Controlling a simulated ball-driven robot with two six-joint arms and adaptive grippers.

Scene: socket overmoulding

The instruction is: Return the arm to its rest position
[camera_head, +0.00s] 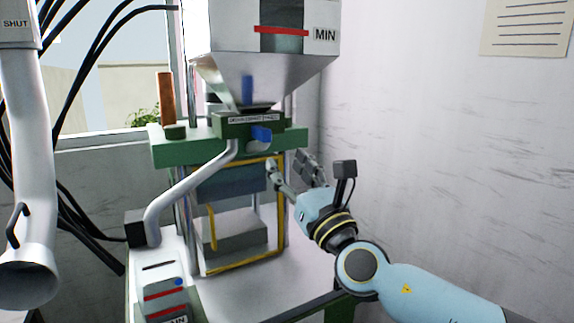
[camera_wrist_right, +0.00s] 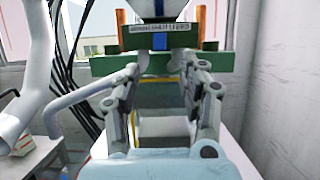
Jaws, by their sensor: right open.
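My right arm (camera_head: 420,290), light blue with dark joints, comes in from the lower right and reaches up toward the moulding machine. Its gripper (camera_head: 286,165) is open beside the right part of the machine's green crossbeam (camera_head: 180,150). In the right wrist view the two grey fingers stand apart around the middle of the picture (camera_wrist_right: 153,75), with nothing between them. The crossbeam (camera_wrist_right: 105,64) shows behind the fingertips. Whether the fingers touch the machine is unclear. My left gripper is in neither view.
A steel hopper (camera_head: 270,75) stands above the beam, with a blue handle (camera_head: 261,134) below it. A yellow frame (camera_head: 282,215) surrounds the press opening. A bent grey pipe (camera_head: 185,190) runs left. A white duct (camera_head: 30,160) and black cables hang at left. The right side by the wall looks clear.

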